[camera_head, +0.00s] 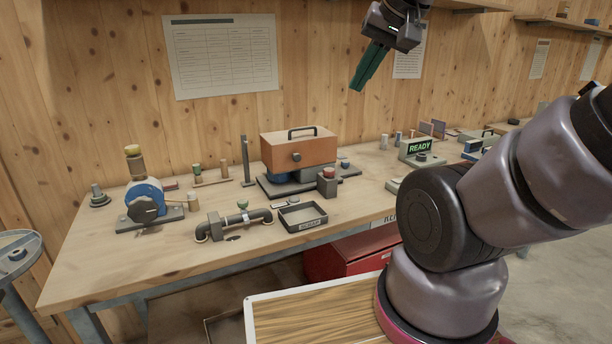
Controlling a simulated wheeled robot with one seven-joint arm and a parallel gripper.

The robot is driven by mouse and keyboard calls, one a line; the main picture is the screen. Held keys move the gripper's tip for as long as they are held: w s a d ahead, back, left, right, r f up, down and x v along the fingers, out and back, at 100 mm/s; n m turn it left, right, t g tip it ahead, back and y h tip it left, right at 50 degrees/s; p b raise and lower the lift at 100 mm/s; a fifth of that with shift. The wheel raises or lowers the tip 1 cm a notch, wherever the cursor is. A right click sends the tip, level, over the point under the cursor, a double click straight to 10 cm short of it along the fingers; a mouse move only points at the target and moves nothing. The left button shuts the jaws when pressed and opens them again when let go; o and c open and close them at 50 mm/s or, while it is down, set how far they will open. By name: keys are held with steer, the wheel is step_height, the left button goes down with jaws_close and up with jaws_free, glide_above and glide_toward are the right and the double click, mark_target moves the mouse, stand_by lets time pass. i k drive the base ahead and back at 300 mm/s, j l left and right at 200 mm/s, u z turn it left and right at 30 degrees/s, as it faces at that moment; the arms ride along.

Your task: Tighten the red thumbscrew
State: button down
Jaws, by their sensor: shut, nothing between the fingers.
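My gripper (359,86) is at the top of the head view, with dark green fingers shut and pointing down-left. It is empty and raised in front of the wall, well above the workbench. I cannot tell for certain which part is the red thumbscrew. A red knob (328,172) sits on a small grey box right of the machine with the orange-brown cover (298,148). A small post with a reddish top (223,164) stands on a wooden strip further left. My gripper touches neither.
The workbench (120,255) holds a blue pump (146,197), a dark pipe assembly (235,220) and a shallow dark tray (302,217). A grey unit (419,148) reads READY. A thin upright post (245,160) stands near the wall. The bench's front left is clear.

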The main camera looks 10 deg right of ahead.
mark_target(328, 172)
steer(key=i+z, duration=0.25)
steer(key=z, duration=0.15)
steer(key=i+z, duration=0.2)
steer(key=z, duration=0.15)
